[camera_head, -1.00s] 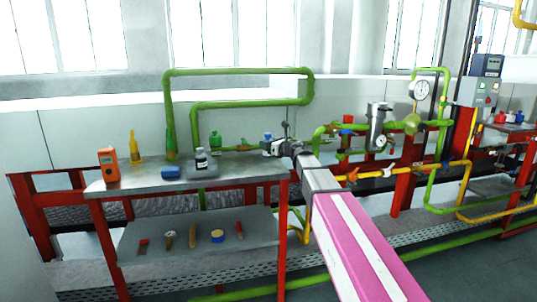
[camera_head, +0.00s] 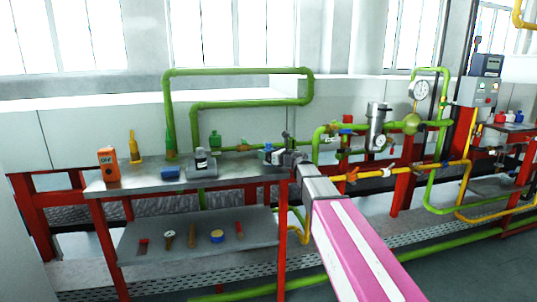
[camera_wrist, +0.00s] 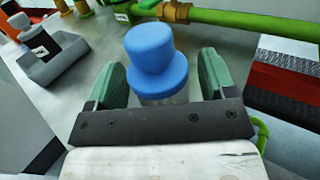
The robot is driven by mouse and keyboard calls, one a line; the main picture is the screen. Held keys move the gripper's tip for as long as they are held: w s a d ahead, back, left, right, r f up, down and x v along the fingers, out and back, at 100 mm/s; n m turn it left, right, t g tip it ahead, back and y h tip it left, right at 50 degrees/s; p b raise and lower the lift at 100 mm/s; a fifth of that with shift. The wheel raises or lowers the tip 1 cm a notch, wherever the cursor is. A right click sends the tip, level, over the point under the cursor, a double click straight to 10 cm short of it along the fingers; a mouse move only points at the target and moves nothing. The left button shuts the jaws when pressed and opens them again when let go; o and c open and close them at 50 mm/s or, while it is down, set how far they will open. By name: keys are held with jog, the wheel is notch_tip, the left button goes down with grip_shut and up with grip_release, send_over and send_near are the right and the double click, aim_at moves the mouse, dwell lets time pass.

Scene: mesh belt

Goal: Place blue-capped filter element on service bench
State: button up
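The blue-capped filter element (camera_wrist: 156,58) stands between my gripper's two green finger pads in the wrist view, its pale body partly hidden below the cap. My gripper (camera_wrist: 165,82) is open around it, with a narrow gap on each side. In the head view the blue cap (camera_head: 268,147) shows at the right end of the service bench (camera_head: 235,172), low at the bench top. The gripper (camera_head: 277,156) reaches it from the right. The filter's base is hidden, so its contact with the bench cannot be seen directly.
The bench also holds a blue block (camera_head: 170,172), an orange meter (camera_head: 108,163) and bottles. Green pipe (camera_wrist: 240,18) runs behind. Several tools lie on the lower shelf (camera_head: 185,258).

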jog(key=shift+r, duration=0.15)
jog(key=v, duration=1.2)
jog(key=w+d+f+m+t+h, duration=0.1)
jog(key=d+f+m+t+h, duration=0.3)
jog(key=m, duration=0.6)
jog(key=d+f+m+t+h, duration=0.25)
jog(key=d+m+h, duration=0.35)
jog(key=m, duration=0.3)
jog(key=s+d+f+m+g+h, duration=0.5)
jog(key=d+f+m+h, duration=0.2)
jog(key=f+m, duration=0.45)
jog(key=s+a+f+m+g+y, duration=0.1)
jog(key=s+f+m+g, duration=0.5)
jog(key=s, duration=0.5)
jog(key=s+a+f+m+g+y, duration=0.1)
jog(key=s+f+m+g+y, duration=0.1)
jog(key=s+f+m+g, duration=0.5)
jog(key=s+f+m, duration=0.2)
jog(key=s+f, duration=0.1)
jog(key=s, duration=0.1)
jog(key=shift+a+f, duration=0.35)
jog(key=shift+f, duration=0.05)
jog(key=shift+s+m, duration=0.15)
jog(key=shift+m, duration=0.1)
